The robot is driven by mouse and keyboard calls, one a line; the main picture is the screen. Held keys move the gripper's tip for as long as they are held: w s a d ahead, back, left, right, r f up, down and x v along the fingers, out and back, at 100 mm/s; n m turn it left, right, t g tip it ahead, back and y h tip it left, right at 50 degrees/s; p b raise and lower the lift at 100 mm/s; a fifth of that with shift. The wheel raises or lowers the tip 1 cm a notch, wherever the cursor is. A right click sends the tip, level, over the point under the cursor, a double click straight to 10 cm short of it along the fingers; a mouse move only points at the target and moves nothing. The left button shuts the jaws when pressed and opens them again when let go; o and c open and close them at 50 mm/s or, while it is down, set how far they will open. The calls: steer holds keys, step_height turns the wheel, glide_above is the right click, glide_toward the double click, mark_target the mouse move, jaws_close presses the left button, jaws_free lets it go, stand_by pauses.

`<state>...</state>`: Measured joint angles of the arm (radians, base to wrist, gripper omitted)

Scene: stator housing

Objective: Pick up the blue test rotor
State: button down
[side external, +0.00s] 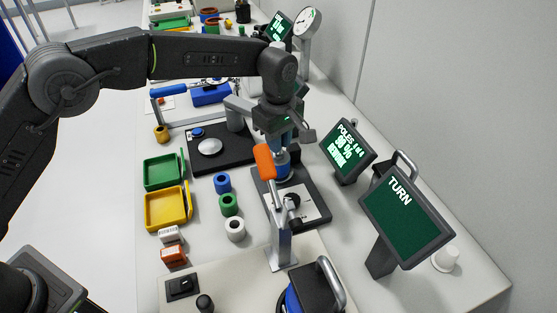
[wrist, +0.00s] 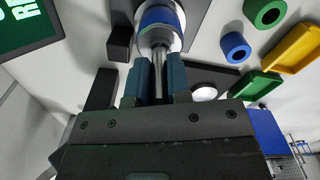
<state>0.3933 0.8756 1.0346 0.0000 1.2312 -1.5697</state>
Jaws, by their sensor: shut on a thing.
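The blue test rotor (wrist: 158,18) shows at the top of the wrist view as a blue band on a pale metal body, with a thin steel shaft toward me. My gripper (wrist: 158,75) has its two blue-grey fingers on either side of that shaft and is shut on it. In the side view my gripper (side external: 281,133) points down over the black-based fixture (side external: 318,200), with the blue of the rotor (side external: 283,159) just below the fingers. The rotor looks upright. The orange clamp handle partly hides its lower end, so I cannot tell whether it touches the fixture.
An orange-handled clamp (side external: 265,162) stands close beside the rotor. Two dark screens (side external: 348,150) and (side external: 407,213) stand at the right. Blue (side external: 222,183), green (side external: 229,205) and white (side external: 235,229) rings lie left, near green (side external: 163,172) and yellow (side external: 165,208) trays.

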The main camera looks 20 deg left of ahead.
stand_by(0.3)
steer(key=shift+r, duration=0.2)
steer(key=shift+r, duration=0.1)
